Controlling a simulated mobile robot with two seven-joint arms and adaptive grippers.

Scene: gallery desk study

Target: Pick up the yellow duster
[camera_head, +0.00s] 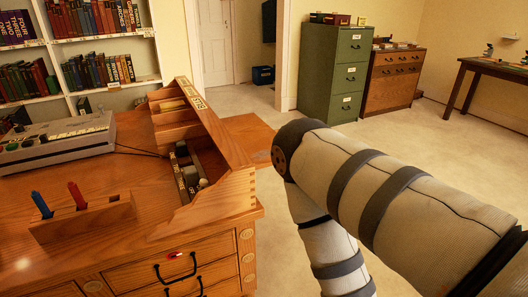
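I cannot clearly make out a yellow duster. A small yellowish item (172,105) lies in an upper compartment of the wooden desk organizer (222,150), too small to identify. My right arm comes in from the right, bends beside the desk and runs down out of the bottom of the view. Its gripper is out of view. My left arm and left gripper are not in view.
The wooden desk (130,255) fills the lower left, holding a pen block (85,217) with blue and red pens and a grey device (55,140). A bookshelf (145,55), green filing cabinet (335,75) and wooden drawers (393,80) stand behind. Open floor lies between.

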